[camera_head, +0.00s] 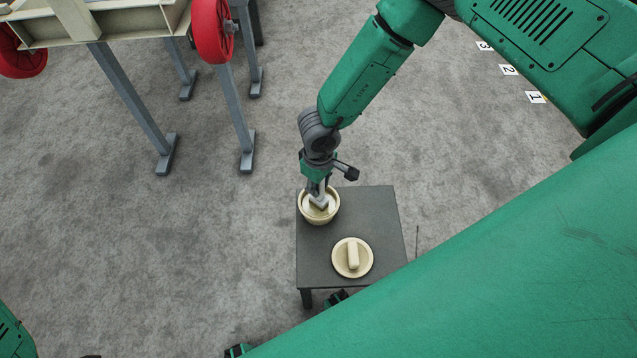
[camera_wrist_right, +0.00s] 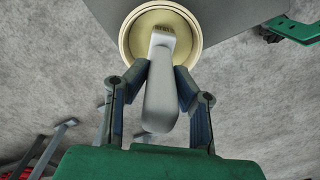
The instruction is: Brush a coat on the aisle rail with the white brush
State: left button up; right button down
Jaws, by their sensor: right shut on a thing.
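My right gripper (camera_head: 318,188) is shut on the white brush (camera_head: 320,205), over the small dark table. In the right wrist view, the fingers (camera_wrist_right: 160,80) close on both sides of the pale brush handle (camera_wrist_right: 158,100). The brush head points into a round cream pot (camera_head: 305,214), also seen in the right wrist view (camera_wrist_right: 136,32). I cannot tell how deep the bristles sit or whether they touch what is inside. My left gripper cannot be made out. I cannot identify the aisle rail for certain.
The pot stands on a dark square table (camera_head: 375,215) beside a round cream lid (camera_head: 366,267) with a block handle. A cream frame (camera_head: 110,20) with red wheels (camera_head: 212,30) stands on grey legs at upper left. Numbered floor markers (camera_head: 509,70) lie at upper right.

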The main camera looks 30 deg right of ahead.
jog(key=shift+f+b, duration=0.6)
jog(key=shift+f, duration=0.35)
jog(key=shift+r, duration=0.15)
